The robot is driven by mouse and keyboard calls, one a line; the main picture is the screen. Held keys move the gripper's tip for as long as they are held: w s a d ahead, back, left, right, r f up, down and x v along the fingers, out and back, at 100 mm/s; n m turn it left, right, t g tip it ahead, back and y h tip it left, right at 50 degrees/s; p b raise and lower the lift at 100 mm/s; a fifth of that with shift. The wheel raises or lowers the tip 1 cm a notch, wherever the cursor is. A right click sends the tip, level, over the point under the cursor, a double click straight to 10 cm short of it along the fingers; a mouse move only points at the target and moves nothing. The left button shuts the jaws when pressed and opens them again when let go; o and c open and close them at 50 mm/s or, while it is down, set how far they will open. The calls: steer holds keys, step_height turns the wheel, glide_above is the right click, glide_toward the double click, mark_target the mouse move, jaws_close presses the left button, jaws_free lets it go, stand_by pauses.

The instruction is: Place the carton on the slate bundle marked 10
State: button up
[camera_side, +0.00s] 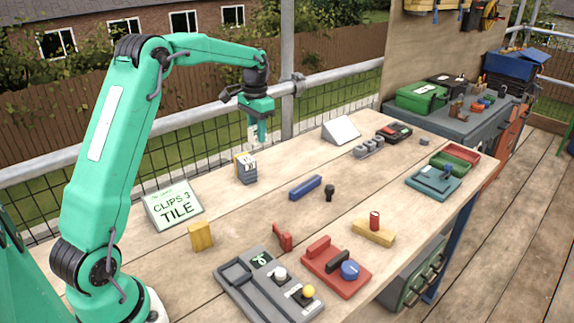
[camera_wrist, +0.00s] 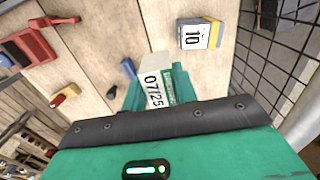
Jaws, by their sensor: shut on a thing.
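My gripper (camera_side: 258,128) is raised above the bench behind the slate bundle. It is shut on the carton, a white and green box printed 07/25 in the wrist view (camera_wrist: 154,88); only a pale sliver of the carton (camera_side: 251,128) shows in the side view. The slate bundle marked 10 (camera_side: 247,174) is a grey-blue block with a yellow side and a white label, standing on the bench. In the wrist view the bundle (camera_wrist: 187,35) lies above and right of the carton, apart from it. The carton's underside is hidden.
A sign reading CLIPS 3 TILE (camera_side: 174,205) stands left of the bundle. A yellow block (camera_side: 201,236), a blue bar (camera_side: 305,187) and a dark knobbed piece (camera_side: 329,192) are nearby. A mesh guardrail (camera_side: 330,95) runs behind the bench.

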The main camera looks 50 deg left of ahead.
glide_above(244, 157)
step_height(244, 157, down, 5)
steer(key=shift+d+r, duration=0.1)
steer(key=shift+f, duration=2.05)
steer(key=shift+f, duration=0.1)
steer(key=o, duration=0.9)
steer(key=shift+o, duration=0.2)
